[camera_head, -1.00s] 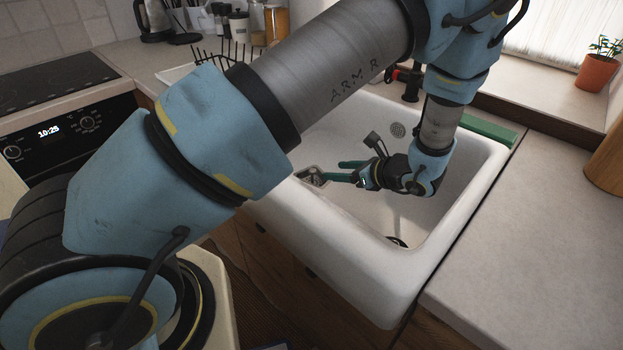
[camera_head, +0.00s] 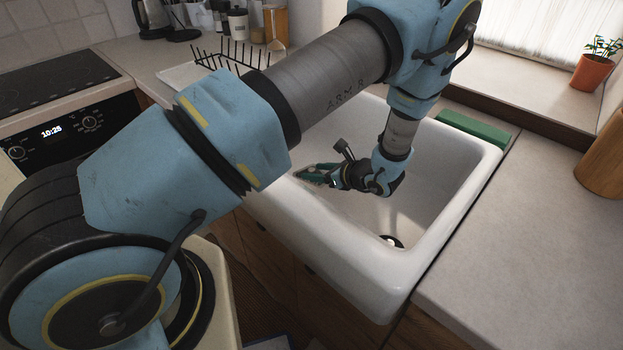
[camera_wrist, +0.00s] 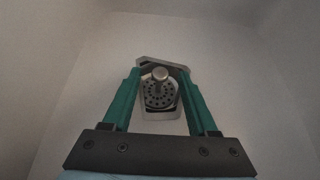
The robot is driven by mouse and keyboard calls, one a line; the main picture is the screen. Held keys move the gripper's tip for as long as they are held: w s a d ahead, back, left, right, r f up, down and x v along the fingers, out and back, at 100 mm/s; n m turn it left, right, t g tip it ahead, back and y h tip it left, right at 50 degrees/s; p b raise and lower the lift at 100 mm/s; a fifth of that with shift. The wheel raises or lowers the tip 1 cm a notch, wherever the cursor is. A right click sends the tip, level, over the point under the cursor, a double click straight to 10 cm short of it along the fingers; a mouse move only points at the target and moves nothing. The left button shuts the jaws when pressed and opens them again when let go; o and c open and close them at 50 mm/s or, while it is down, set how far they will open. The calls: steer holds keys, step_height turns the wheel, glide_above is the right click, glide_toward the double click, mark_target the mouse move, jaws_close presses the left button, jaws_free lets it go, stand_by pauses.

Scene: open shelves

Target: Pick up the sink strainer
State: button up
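The sink strainer (camera_wrist: 160,95) is a round grey metal disc with small holes and a knob in its middle. In the wrist view it sits in a pale angular holder (camera_wrist: 147,62), framed between my fingers. In the head view my gripper (camera_head: 307,174) is at the left inner side of the white sink (camera_head: 345,262) and largely hides the holder and the strainer.
The sink's drain (camera_head: 393,241) lies to the right of my gripper. A green block (camera_head: 474,127) lies at the sink's back right edge. A dish rack (camera_head: 228,60) stands behind left. The right counter (camera_head: 530,240) is largely clear, with a wooden cylinder (camera_head: 606,165) at its edge.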

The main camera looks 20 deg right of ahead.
jaws_close()
steer(key=shift+r, duration=0.15)
stand_by(0.5)
